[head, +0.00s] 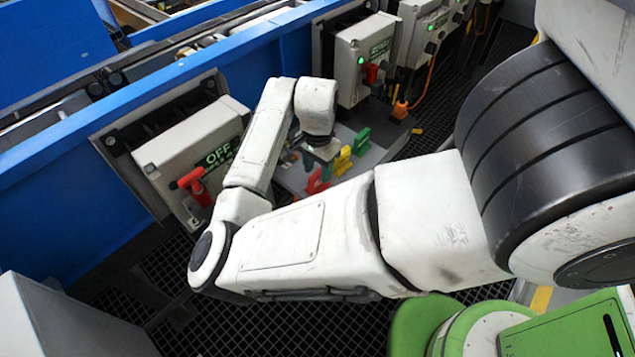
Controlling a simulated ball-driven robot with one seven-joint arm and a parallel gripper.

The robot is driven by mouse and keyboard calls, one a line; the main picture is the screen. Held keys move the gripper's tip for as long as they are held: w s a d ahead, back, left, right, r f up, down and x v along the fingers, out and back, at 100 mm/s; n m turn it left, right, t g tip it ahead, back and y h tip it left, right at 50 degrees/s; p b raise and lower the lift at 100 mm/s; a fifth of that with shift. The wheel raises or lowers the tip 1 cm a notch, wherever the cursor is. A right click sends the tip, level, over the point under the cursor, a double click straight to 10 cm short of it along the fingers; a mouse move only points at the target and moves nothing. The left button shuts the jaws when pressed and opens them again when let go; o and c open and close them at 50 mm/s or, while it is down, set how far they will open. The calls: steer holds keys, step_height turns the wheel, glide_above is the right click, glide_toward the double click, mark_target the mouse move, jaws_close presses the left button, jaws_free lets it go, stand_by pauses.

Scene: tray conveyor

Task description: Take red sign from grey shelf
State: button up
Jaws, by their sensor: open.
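The grey shelf (374,155) stands beside the blue conveyor, near the middle of the view. On it, the red sign (317,183) shows at the near side, partly hidden behind my forearm. My gripper (318,163) is over the shelf, just above and behind the red sign in the picture. It points down and is open, with its fingers small and partly hidden. I cannot tell whether it touches anything. A yellow sign (343,160) and a green sign (362,141) stand to the right of the gripper.
A control box (193,150) with an OFF display and a red handle (191,182) is on the blue conveyor side (60,170) at left. Another box (362,62) with a red handle is behind the shelf. A grey cabinet (75,320) is at lower left. Dark floor grating (280,325) lies below.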

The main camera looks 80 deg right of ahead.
mark_target(318, 180)
steer(key=shift+f, duration=1.3)
steer(key=shift+c, duration=0.4)
jaws_close()
